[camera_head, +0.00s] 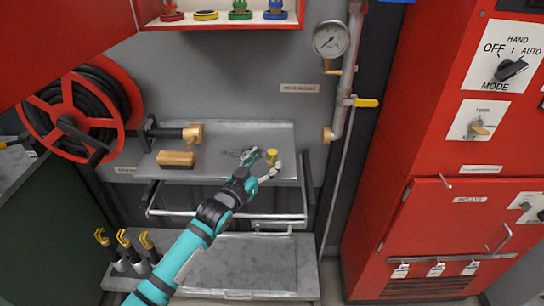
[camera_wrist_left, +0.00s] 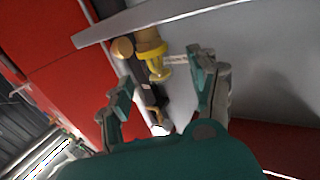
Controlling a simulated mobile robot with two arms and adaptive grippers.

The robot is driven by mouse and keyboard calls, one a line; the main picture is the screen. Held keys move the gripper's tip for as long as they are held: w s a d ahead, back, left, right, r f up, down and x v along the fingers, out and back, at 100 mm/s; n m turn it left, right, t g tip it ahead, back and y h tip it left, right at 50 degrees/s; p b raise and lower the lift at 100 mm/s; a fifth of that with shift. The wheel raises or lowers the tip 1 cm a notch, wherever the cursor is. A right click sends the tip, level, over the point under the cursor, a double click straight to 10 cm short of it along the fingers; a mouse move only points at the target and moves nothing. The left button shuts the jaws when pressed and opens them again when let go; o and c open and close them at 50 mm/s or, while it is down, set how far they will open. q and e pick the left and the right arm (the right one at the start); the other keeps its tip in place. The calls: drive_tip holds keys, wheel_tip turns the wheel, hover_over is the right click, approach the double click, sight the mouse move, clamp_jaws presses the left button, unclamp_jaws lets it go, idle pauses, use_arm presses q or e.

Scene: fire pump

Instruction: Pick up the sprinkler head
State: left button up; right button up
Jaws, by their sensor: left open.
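The sprinkler head, a small yellow brass-coloured piece (camera_head: 271,157), shows at the right part of the grey wall shelf (camera_head: 225,137). My left gripper (camera_head: 263,161) is open, with its fingertips close around or just in front of this piece. In the left wrist view, a yellow flanged piece (camera_wrist_left: 152,45) lies beyond the open fingers (camera_wrist_left: 158,72), between their lines. I see no finger clearly touching it. Its contact with the shelf is partly hidden. My right gripper is in neither view.
A wooden-backed brush or block (camera_head: 176,159) and a brass hose nozzle (camera_head: 193,134) are left on the shelf. A hose reel (camera_head: 70,120) hangs left. A gauge (camera_head: 330,39) and pipe stand right, beside red cabinets (camera_head: 440,220). A lower grey shelf (camera_head: 250,265) lies below.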

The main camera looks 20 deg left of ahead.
sight(269, 157)
use_arm(q)
drive_tip(key=x, duration=0.4)
drive_tip(key=shift+d+r+p, duration=0.15)
drive_tip(key=shift+p, duration=0.2)
clamp_jaws()
